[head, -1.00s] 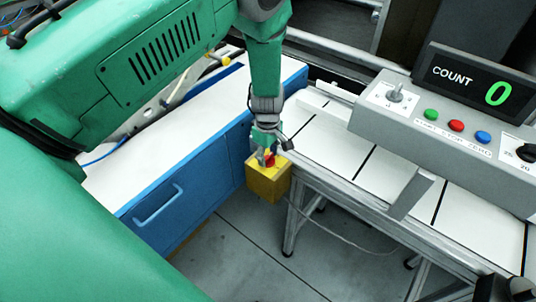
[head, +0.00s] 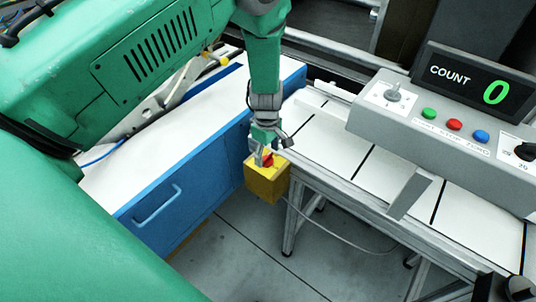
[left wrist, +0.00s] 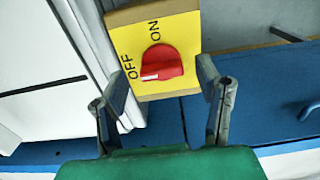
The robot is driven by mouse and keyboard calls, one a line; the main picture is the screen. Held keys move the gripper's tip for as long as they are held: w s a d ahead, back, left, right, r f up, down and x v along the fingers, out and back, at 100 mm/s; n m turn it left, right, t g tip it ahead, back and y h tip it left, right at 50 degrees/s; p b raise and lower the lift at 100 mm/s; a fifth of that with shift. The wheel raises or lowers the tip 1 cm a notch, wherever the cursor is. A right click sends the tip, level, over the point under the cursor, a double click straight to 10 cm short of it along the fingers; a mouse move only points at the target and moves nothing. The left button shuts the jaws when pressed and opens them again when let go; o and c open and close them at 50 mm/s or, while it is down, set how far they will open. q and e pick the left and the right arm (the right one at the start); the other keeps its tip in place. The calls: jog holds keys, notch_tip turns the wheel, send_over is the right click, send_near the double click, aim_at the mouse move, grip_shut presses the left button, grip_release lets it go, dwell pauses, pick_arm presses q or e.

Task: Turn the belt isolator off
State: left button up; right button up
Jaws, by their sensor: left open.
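The belt isolator is a yellow box (head: 266,184) with a red knob (head: 268,160), at the near end of the conveyor. In the left wrist view its yellow face (left wrist: 185,35) carries the words OFF and ON. The red knob (left wrist: 157,63) lies across the face, and the white mark on its left end points to the OFF side. My left gripper (head: 271,150) is open above the box. In the left wrist view its fingers (left wrist: 163,88) are spread wide, one on each side of the knob and apart from it. I do not make out my right gripper.
A blue cabinet (head: 190,190) with a white top stands left of the isolator. The white conveyor belt (head: 385,172) runs to the right. Above it is a grey panel (head: 390,125) with a selector, coloured buttons and a COUNT display (head: 470,82) reading 0.

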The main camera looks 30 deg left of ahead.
aim_at(268, 155)
pick_arm(q)
notch_tip(268, 155, up, 11)
dwell(0.3)
jog(key=shift+w+f, duration=0.1)
